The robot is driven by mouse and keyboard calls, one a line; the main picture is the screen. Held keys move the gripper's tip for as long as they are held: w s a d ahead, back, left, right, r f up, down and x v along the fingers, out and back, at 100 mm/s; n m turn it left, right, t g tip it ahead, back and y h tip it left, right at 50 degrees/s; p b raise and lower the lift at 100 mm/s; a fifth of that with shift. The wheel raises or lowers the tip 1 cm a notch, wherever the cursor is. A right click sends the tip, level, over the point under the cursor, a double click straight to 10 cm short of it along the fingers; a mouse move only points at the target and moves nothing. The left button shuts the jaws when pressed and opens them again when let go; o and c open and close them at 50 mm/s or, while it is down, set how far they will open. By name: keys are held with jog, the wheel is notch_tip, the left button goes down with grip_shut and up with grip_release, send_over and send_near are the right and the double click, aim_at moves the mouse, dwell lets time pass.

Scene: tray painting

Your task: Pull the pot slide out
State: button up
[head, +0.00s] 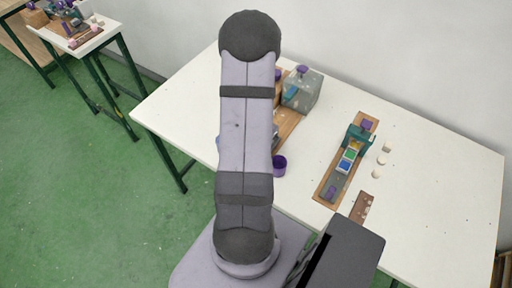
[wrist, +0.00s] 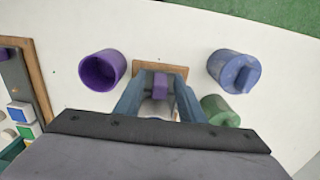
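A purple upright handle (wrist: 160,84) stands at the near end of a wooden board (wrist: 180,70) in the wrist view. My gripper (wrist: 162,84) is open, with its blue-grey fingers on either side of this handle and small gaps beside it. A pale part shows between the fingers below the handle. In the head view my arm covers the gripper and the handle; a bit of that board (head: 289,124) shows beside the arm. Another wooden board (head: 329,190) holds blue, green and yellow squares (head: 347,160) at a teal arch (head: 361,134). I cannot tell which part is the pot slide.
A purple cup (wrist: 101,70), a blue cup (wrist: 232,71) and a green cup (wrist: 219,111) stand close around the gripper. A grey box (head: 302,91) with a purple knob stands at the back. Small pale blocks (head: 381,160) lie right. The table's far right is clear.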

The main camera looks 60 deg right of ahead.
jog(key=shift+r+b, duration=0.75)
jog(key=shift+r, duration=2.9)
jog(key=shift+a+n, duration=0.15)
jog(key=shift+n, duration=0.65)
jog(key=s+a+f+n+g+y, duration=0.15)
jog(key=s+a+n, duration=0.3)
jog(key=a, duration=0.55)
jog(key=w+a+r+n+t+h, duration=0.1)
jog(key=w+a+r+n, duration=0.2)
jog(key=a, duration=0.4)
jog(key=w+a+r+n, duration=0.1)
jog(key=w+a+n, duration=0.2)
jog(key=a+n, duration=0.3)
jog(key=w+a+r+n+t+h, duration=0.1)
jog(key=w+a+r+n, duration=0.2)
jog(key=a, duration=0.5)
notch_tip(320, 180, down, 44)
jog(key=b, duration=4.4)
jog(key=shift+s+f, duration=0.2)
jog(key=shift+s, duration=0.05)
jog(key=shift+g+y, duration=0.25)
